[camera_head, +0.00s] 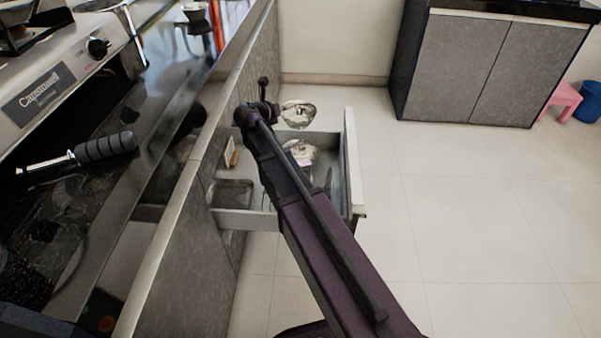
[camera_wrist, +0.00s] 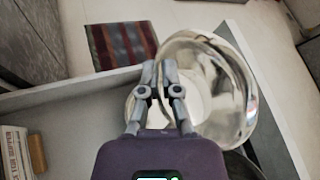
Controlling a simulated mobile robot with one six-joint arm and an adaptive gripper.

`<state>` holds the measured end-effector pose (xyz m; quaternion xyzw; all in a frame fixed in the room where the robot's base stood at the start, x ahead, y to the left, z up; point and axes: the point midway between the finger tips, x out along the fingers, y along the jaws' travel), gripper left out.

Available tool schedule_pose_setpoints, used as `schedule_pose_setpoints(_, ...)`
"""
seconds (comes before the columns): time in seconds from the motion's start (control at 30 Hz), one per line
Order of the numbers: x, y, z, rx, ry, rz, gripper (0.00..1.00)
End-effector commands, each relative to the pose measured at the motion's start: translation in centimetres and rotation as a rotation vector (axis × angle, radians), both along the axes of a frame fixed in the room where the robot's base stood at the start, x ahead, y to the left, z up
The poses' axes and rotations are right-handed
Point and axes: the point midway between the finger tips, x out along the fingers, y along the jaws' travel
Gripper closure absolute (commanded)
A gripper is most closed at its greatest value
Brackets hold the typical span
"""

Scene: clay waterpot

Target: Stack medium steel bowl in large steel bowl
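A shiny steel bowl (camera_head: 298,115), apparently the medium one, is at my gripper (camera_head: 267,107), by the far wall of the open drawer. In the wrist view it is tilted (camera_wrist: 228,80), to the right of my gripper (camera_wrist: 160,70). The fingers are close together on its left rim and appear to pinch it. A second steel bowl (camera_head: 302,154), apparently the large one, sits lower in the drawer, partly hidden by my arm. In the wrist view a curved edge, apparently of this bowl (camera_wrist: 130,104), shows behind the fingers.
The open drawer (camera_head: 355,165) has raised walls around the bowls. A printed box (camera_wrist: 15,152) lies inside at the left. A dark striped mat (camera_wrist: 122,46) lies beyond the drawer. The counter (camera_head: 175,215) runs along the left; the tiled floor (camera_head: 460,230) at right is clear.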

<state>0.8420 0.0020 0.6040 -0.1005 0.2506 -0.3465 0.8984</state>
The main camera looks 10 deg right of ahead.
Motion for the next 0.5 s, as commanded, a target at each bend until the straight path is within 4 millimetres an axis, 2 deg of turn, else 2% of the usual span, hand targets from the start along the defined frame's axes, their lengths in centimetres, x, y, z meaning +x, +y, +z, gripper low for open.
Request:
schedule_pose_setpoints(0.03, -0.1, -0.1, -1.7, 0.000, 0.001, 0.004, 1.00)
schedule_pose_setpoints(0.2, -0.2, -0.2, -3.8, 0.000, 0.000, 0.016, 1.00)
schedule_pose_setpoints(0.5, -0.3, -0.4, -5.2, 0.001, -0.002, 0.025, 1.00)
